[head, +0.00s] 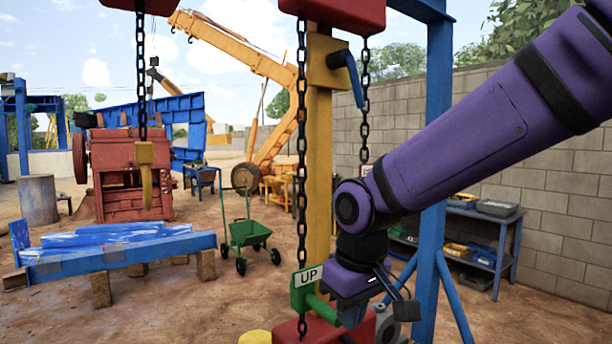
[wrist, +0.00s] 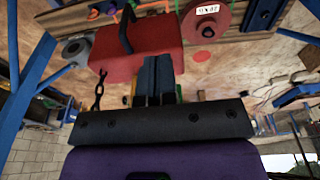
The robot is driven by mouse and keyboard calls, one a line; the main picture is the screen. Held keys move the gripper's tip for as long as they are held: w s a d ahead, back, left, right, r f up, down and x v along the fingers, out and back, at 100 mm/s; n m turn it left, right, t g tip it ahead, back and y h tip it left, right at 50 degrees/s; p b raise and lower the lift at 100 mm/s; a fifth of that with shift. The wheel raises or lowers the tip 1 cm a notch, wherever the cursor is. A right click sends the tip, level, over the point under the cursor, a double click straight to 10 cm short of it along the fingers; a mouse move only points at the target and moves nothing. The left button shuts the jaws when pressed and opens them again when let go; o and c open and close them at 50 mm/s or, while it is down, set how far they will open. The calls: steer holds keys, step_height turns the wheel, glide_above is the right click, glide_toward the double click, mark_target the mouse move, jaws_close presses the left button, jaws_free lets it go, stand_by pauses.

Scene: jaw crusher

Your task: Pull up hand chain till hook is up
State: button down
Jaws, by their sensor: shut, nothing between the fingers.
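The hand chain (head: 302,150) hangs dark and vertical in front of the yellow post. Near its lower end is a green plate marked UP (head: 305,278) with a green bar (head: 322,309) sticking out to the right. The yellow hook (head: 147,190) hangs under a yellow block on another chain (head: 141,70) at the left, well above the ground. My gripper (head: 352,312) is low, just right of the green bar. In the wrist view its dark fingers (wrist: 157,78) are together and hold nothing. Whether they touch the bar is unclear.
The yellow post (head: 319,130) has a blue crank (head: 347,75), and another chain (head: 365,100) hangs to its right. A blue beam (head: 120,253) lies on wooden blocks at the left. A green cart (head: 247,235) stands behind. A blue shelf (head: 490,235) is along the wall.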

steer(key=s+d+r, duration=0.2)
steer(key=s+r, duration=0.1)
steer(key=r, duration=0.2)
steer(key=shift+s, duration=0.15)
stand_by(0.3)
steer(key=shift+d, duration=0.15)
stand_by(2.0)
